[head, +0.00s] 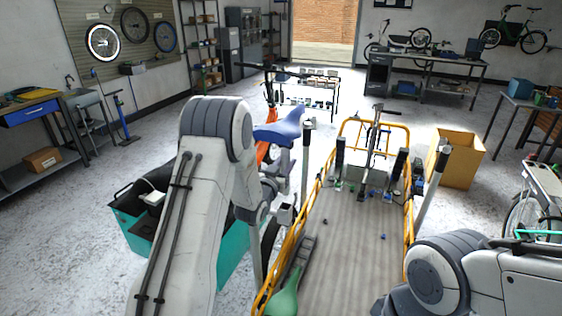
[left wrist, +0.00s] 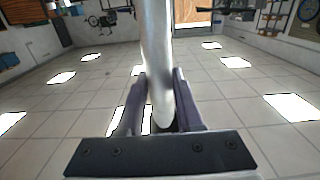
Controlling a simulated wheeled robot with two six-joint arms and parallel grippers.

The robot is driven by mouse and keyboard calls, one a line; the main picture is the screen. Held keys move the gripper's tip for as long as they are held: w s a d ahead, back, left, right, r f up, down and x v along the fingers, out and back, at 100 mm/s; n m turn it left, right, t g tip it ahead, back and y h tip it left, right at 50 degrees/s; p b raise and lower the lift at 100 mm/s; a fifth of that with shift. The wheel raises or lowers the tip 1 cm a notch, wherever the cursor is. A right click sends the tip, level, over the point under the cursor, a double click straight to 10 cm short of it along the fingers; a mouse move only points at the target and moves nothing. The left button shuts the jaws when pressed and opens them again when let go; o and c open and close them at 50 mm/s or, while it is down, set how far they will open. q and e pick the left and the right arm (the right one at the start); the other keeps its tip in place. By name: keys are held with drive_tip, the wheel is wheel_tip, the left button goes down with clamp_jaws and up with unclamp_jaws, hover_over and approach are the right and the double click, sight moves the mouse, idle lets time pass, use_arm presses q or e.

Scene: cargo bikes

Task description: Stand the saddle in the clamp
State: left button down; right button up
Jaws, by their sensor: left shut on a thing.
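My left gripper (head: 286,210) is beside the left side of the cargo bed, partly hidden by my arm. In the left wrist view its fingers (left wrist: 160,76) are shut on a smooth silver post (left wrist: 157,40). One rounded end of the post lies between the fingers; the other runs out of frame. A blue saddle (head: 279,132) shows just beyond my left arm, near an orange bike. A green saddle (head: 284,302) is at the lower left of the bed. My right gripper is out of view.
The cargo bed (head: 350,270) has yellow rails, with dark uprights (head: 400,165) and small parts at its far end. A teal box (head: 232,255) stands left, a yellow bin (head: 460,160) right. The bed's middle is mostly clear. Workbenches line the room.

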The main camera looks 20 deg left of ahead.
sight(284, 195)
use_arm(q)
drive_tip(key=shift+f+b, duration=0.85)
drive_tip(key=shift+f, duration=0.8)
drive_tip(key=shift+r, duration=0.15)
drive_tip(key=shift+s, duration=0.2)
drive_tip(key=shift+b, duration=0.5)
drive_tip(key=shift+f+b, duration=4.3)
drive_tip(key=shift+b, duration=0.05)
drive_tip(key=shift+c, duration=2.4)
unclamp_jaws()
